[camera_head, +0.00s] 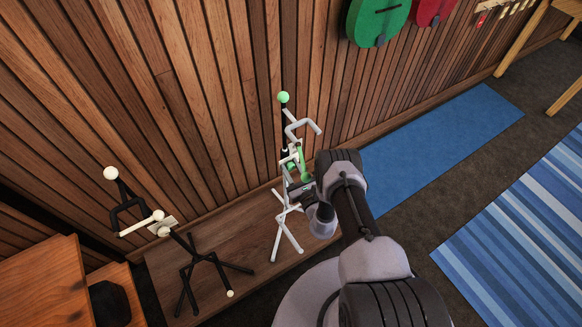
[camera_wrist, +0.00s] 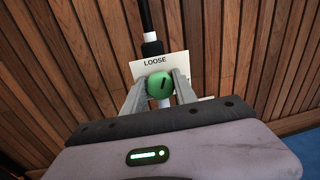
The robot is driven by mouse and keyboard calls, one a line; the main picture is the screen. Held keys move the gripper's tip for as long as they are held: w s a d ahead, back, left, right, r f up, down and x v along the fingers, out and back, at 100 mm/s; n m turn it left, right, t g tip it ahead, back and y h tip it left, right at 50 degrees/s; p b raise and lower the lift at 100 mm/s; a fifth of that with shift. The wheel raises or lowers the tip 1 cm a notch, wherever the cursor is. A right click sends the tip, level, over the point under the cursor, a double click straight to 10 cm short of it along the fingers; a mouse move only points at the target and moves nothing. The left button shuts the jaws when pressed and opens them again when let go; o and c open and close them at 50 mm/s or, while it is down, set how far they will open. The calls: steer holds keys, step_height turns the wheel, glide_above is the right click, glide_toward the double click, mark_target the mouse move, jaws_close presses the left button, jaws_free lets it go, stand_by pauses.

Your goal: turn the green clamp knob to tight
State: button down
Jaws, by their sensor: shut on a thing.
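The green clamp knob (camera_wrist: 160,85) is round with a short dark mark that stands nearly upright. My gripper (camera_wrist: 158,79) is shut on it, one grey finger at each side. A white card reading LOOSE (camera_wrist: 155,62) sits just behind and above the knob, on the dark and white post of the stand (camera_wrist: 149,38). In the head view my gripper (camera_head: 298,183) reaches the middle of the green-topped stand (camera_head: 283,98), which has pale legs. There the knob itself is hard to make out among the stand's parts and my gripper.
A second stand (camera_head: 190,255) with black legs and cream knobs is at the left on the wooden platform (camera_head: 245,215). A slatted wood wall (camera_head: 180,90) is close behind. A blue mat (camera_head: 440,140) and a striped rug (camera_head: 530,220) lie right. Green and red cases hang above.

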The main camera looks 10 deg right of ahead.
steer(key=m, duration=0.3)
steer(key=c, duration=1)
jaws_free()
steer(key=shift+d, duration=0.1)
steer(key=p+v, duration=0.5)
steer(key=v, duration=1.2)
steer(key=shift+s+r, duration=0.25)
